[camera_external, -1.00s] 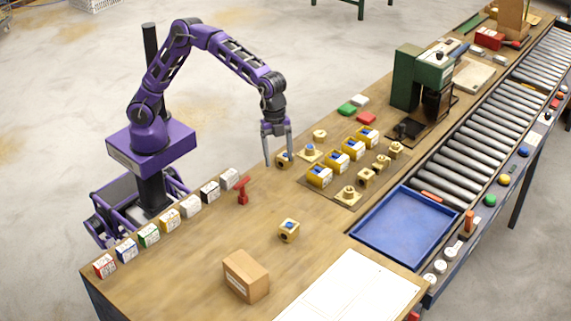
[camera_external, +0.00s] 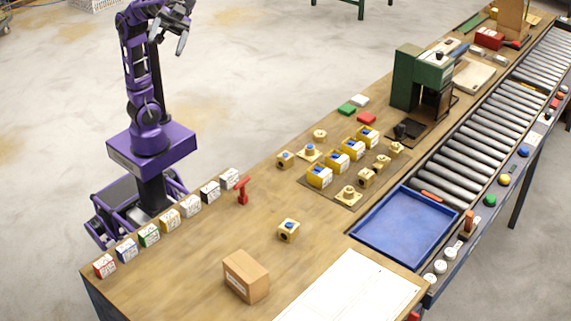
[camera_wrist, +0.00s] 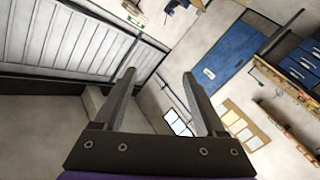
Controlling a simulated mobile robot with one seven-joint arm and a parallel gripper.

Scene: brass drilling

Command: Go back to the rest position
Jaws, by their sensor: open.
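My gripper (camera_external: 186,40) is raised high above and close to my own base, at the top of the external view, well clear of the workbench. It is open and empty. In the wrist view its two fingers (camera_wrist: 158,95) stand apart with nothing between them, and the camera looks out at the room's walls. The workbench (camera_external: 215,235) is below and to the right. A brass part (camera_external: 284,159) sits near the bench's rear edge, and another brass part (camera_external: 288,230) stands alone in the bench's middle.
Several small labelled boxes (camera_external: 150,236) line the bench's left edge beside a red stand (camera_external: 242,190). The air around my gripper is clear.

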